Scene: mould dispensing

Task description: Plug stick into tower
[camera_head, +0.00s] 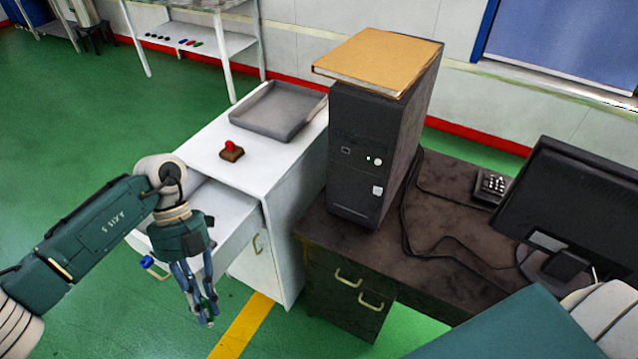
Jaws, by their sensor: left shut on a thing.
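The black computer tower (355,150) stands upright on the dark desk. Its front panel shows a small port, round buttons and a pale square. My left gripper (207,312) points down in front of the open white drawer, left of and lower in the picture than the tower, well apart from it. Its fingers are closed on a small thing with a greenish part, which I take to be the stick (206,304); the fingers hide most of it. My right gripper is out of the picture; only part of my right arm shows at the bottom right.
A white cabinet (284,190) with an open drawer (215,205) bears a grey tray (280,112) and a red button (231,147). A brown book (378,62) lies on the tower. Cables, a keypad (491,187) and a monitor (575,200) are on the desk (455,225).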

